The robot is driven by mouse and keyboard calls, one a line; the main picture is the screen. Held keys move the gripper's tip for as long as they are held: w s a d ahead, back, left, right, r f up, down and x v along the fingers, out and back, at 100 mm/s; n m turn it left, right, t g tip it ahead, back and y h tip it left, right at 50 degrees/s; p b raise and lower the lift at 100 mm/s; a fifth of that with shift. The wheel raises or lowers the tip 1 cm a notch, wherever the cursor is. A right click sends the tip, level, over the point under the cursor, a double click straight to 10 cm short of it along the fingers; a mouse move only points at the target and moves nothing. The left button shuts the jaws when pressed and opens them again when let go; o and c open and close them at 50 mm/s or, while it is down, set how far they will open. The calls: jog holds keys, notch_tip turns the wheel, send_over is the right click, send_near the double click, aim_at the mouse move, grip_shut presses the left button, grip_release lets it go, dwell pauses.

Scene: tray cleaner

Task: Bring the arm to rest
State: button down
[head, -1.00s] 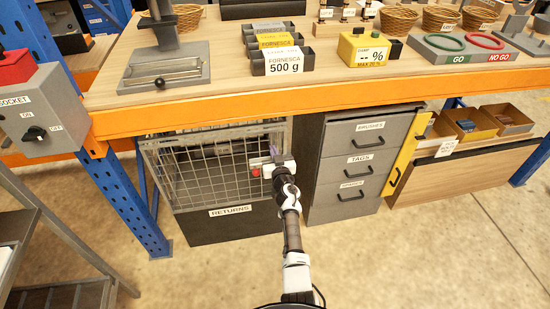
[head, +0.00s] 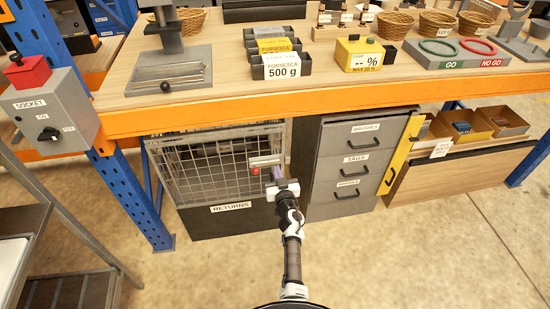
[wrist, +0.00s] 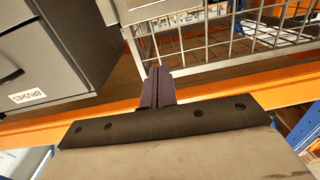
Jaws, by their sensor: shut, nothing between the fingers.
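My gripper (head: 276,172) is in front of the right side of the RETURNS cage (head: 215,170), below the bench's orange front edge. Its purple fingers are together with nothing between them. I cannot tell from the views whether the fingertips touch the cage. The red and grey latch (head: 265,162) on the cage's right side is close beside my gripper, on its left.
The drawer unit (head: 350,165) stands right of the cage. The orange bench edge (head: 330,98) runs above. A grey socket box (head: 52,115) is at left. The floor at right is clear.

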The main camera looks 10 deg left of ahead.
jog(key=shift+p+v, duration=0.45)
jog(key=shift+v, duration=1.2)
